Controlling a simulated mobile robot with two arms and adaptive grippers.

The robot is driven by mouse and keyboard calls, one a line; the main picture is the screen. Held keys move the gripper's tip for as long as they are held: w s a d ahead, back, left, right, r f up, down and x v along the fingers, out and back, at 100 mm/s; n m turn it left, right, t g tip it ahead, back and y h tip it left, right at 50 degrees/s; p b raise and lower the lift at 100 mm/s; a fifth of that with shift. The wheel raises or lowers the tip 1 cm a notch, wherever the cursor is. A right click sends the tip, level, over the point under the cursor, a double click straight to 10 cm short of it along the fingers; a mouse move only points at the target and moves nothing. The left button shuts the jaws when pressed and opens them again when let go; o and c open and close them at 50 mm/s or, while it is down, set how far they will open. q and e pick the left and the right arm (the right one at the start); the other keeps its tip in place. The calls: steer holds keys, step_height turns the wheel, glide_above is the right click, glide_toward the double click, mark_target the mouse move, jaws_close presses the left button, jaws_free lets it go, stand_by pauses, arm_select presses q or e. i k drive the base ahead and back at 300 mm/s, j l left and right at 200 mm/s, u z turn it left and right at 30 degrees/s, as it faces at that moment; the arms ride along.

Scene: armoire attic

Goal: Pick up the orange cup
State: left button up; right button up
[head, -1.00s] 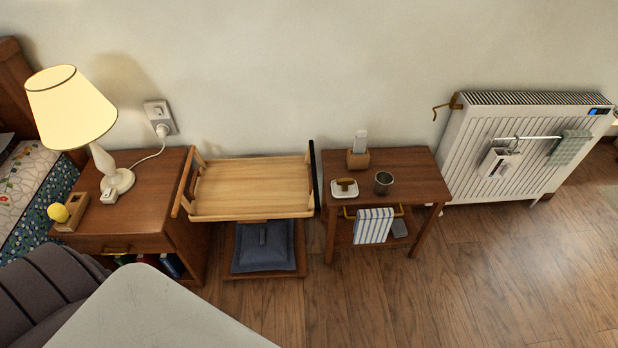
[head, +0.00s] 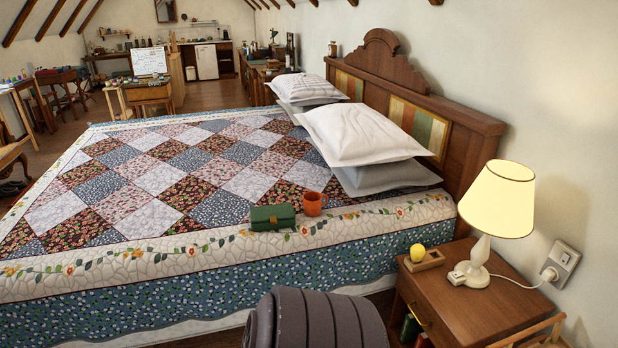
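The orange cup (head: 313,203) stands on the quilted bed (head: 190,200), near its close edge, in the head view. It looks upright, with its handle toward the right. A green box (head: 272,218) with a small clasp sits just left of it on the bed. Neither of my grippers is in view.
A wooden nightstand (head: 500,300) with a lit lamp (head: 497,205) and a yellow ball in a wooden holder (head: 423,258) stands at the right. A dark ribbed rounded thing (head: 315,320) is at the bottom in front of the bed. White pillows (head: 362,136) lie by the headboard (head: 410,85).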

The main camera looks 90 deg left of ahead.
mark_target(313, 203)
steer(key=u, duration=2.55)
steer(key=i+u, duration=0.2)
steer(key=u, duration=0.15)
steer(key=i+l+u, duration=0.3)
steer(key=i+u, duration=0.15)
steer(key=u, duration=0.2)
